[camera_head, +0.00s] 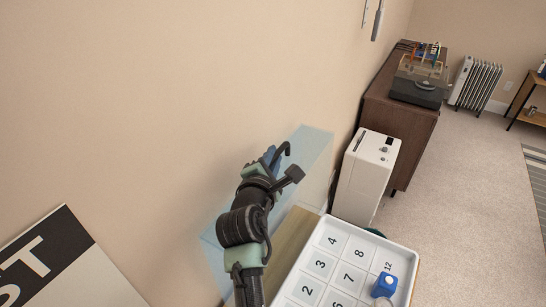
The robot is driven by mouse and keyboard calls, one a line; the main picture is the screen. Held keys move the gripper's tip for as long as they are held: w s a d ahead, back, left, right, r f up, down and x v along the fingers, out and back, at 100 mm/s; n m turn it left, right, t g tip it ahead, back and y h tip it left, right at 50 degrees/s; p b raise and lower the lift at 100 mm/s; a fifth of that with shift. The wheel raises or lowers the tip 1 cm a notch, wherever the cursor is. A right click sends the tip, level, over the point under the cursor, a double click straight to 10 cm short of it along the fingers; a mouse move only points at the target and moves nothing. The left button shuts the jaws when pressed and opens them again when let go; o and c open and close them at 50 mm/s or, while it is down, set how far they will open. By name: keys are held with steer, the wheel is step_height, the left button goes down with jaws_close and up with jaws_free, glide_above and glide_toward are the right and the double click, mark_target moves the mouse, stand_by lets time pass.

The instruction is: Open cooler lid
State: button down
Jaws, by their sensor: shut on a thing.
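A clear, pale blue panel (313,152), which looks like the cooler lid, stands tilted up against the beige wall. It runs from beside my arm at lower left up to the right, behind my gripper. My gripper (289,165) is at the panel, with its dark fingers over the panel's middle. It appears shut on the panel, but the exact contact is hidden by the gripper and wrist. The cooler's body is not clearly seen; a wooden surface (294,232) shows below the panel.
A white tray (318,216) with numbered squares lies right of my arm, holding a blue and white object (384,285). A white boxy appliance (366,178) and a brown cabinet (398,120) stand beyond. A black-and-white sign (55,262) is at lower left. Carpet is open at right.

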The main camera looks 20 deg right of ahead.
steer(key=shift+m+t, duration=0.3)
steer(key=shift+m, duration=0.4)
steer(key=s+d+p, duration=0.2)
steer(key=s, duration=0.1)
steer(key=s+d+r+p, duration=0.1)
steer(key=s+p, duration=0.1)
steer(key=shift+d, duration=0.4)
steer(key=shift+s+d+f, duration=0.15)
steer(key=shift+s+d, duration=0.15)
steer(key=c, duration=1.1)
jaws_free()
steer(key=shift+s+a, duration=0.1)
